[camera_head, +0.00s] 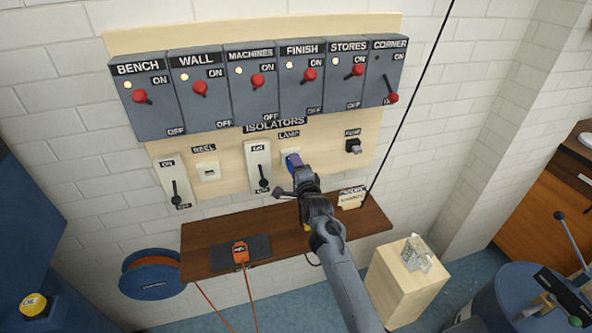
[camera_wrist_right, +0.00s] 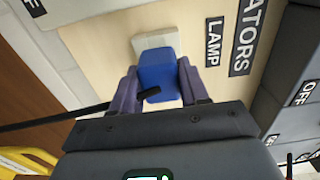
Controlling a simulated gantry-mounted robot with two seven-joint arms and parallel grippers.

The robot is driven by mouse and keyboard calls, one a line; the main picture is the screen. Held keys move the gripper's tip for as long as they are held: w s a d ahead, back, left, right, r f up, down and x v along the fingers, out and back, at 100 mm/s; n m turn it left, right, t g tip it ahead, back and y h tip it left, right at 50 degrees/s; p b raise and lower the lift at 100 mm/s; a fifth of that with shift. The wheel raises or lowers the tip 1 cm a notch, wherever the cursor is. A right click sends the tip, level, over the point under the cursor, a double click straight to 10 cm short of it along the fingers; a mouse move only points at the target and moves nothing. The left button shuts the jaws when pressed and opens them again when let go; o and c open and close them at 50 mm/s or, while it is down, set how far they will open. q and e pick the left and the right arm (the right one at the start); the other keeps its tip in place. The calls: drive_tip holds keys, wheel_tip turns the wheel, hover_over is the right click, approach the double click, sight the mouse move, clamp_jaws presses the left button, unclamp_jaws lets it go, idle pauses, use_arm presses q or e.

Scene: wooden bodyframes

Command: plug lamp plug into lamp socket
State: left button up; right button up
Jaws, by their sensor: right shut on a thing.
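My right gripper (camera_head: 293,160) is at the wall panel below the LAMP label. In the right wrist view its purple fingers (camera_wrist_right: 157,84) are shut on the blue lamp plug (camera_wrist_right: 158,70), one on each side. The plug's far end overlaps the pale lamp socket (camera_wrist_right: 150,42); I cannot tell whether it is touching or seated. My left gripper is not in view.
Isolator boxes (camera_head: 205,98) with red levers hang above. The REEL socket (camera_head: 207,171) and a dark plug at another socket (camera_head: 353,146) flank the lamp socket. Below, a brown shelf (camera_head: 210,234) carries an orange plug (camera_head: 240,252). A black cable runs down the right side.

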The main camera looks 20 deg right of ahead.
drive_tip(key=shift+w, duration=0.15)
drive_tip(key=o, duration=1.2)
drive_tip(key=shift+o, duration=0.2)
drive_tip(key=s+p, duration=0.2)
drive_tip(key=s, duration=0.8)
drive_tip(key=shift+s+a, duration=0.2)
drive_tip(key=shift+s, duration=0.2)
